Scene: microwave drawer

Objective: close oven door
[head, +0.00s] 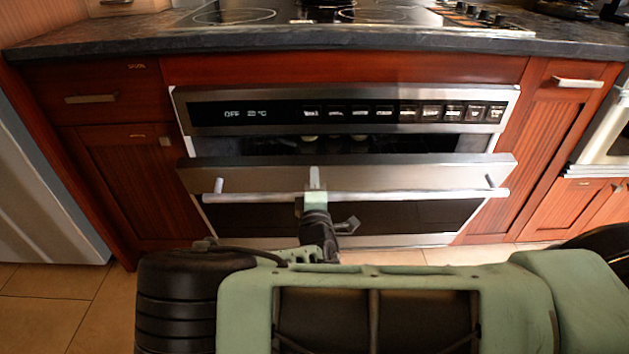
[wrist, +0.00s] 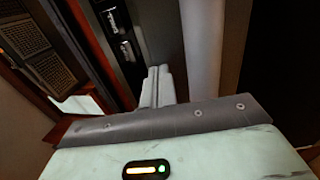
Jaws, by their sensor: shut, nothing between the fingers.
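The oven door (head: 420,174), a steel front with dark glass, is partly open in the head view. Its top edge leans out from the oven (head: 375,110), and a dark gap shows between the door and the control panel. A long bar handle (head: 420,196) runs across the door and shows as a pale bar in the wrist view (wrist: 201,50). My gripper (head: 315,178) is at the middle of the door, at the handle, with its fingers up against or very near the door front. The fingers are shut and empty in the wrist view (wrist: 158,85). Whether they touch the door is unclear.
A dark countertop (head: 120,42) with a cooktop (head: 340,14) is above the oven. Red wooden cabinets (head: 130,180) flank it, with a small handle (head: 578,82) at right. A grey appliance (head: 45,190) stands at far left. Tiled floor (head: 60,295) shows at lower left.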

